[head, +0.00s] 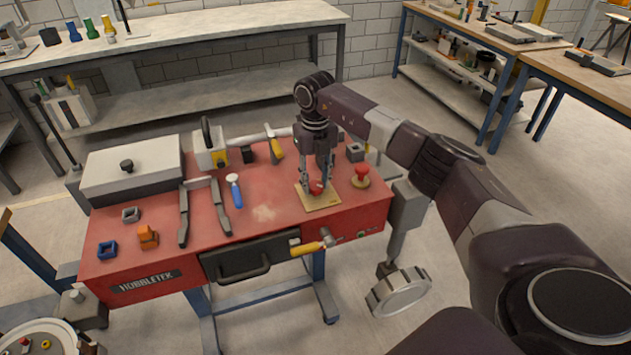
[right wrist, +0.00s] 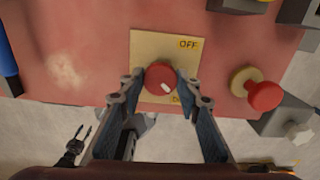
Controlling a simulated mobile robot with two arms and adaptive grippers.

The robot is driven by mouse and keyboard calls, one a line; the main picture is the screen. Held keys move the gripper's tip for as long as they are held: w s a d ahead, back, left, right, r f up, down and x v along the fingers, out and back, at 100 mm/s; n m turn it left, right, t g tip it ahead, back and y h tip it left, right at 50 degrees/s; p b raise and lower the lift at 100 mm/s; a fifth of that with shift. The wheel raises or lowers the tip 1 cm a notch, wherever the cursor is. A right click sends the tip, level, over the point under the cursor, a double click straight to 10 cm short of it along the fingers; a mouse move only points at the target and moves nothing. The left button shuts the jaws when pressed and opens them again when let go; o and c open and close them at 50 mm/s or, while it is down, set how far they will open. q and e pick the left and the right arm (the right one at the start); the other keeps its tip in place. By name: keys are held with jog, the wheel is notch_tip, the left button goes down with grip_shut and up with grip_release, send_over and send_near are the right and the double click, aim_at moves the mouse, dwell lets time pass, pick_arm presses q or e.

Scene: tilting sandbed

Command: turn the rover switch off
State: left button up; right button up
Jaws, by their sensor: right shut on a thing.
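The switch is a round red knob (right wrist: 158,75) on a tan plate (right wrist: 145,42) with an OFF label at its upper right in the right wrist view. A second label low on the plate is partly hidden. A white mark on the knob points to the lower right, toward that second label. My right gripper (right wrist: 160,79) is shut on the knob, one finger on each side. In the head view my right gripper (head: 316,186) comes down from above onto the plate (head: 320,204) on the red bench top. My left gripper is not in view.
A red mushroom-shaped button (head: 361,171) on a tan base stands right of the plate. A blue-handled tool (head: 236,194), dark tongs (head: 184,220) and a grey lidded box (head: 130,172) lie to the left. A yellow handle (head: 307,249) sticks out at the bench's front.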

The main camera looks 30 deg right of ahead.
jog(key=n+b, duration=0.1)
jog(key=n, duration=0.2)
jog(key=shift+n, duration=0.4)
jog(key=n, duration=0.4)
jog(key=shift+n+b, duration=0.3)
jog(key=shift+b, duration=0.1)
jog(key=n, duration=0.4)
jog(key=shift+r+n+b, duration=0.1)
jog(key=shift+n+b, duration=0.2)
jog(key=shift+b, duration=0.05)
jog(key=shift+n, duration=2.2)
jog(key=o, duration=1.2)
jog(key=shift+c, duration=0.2)
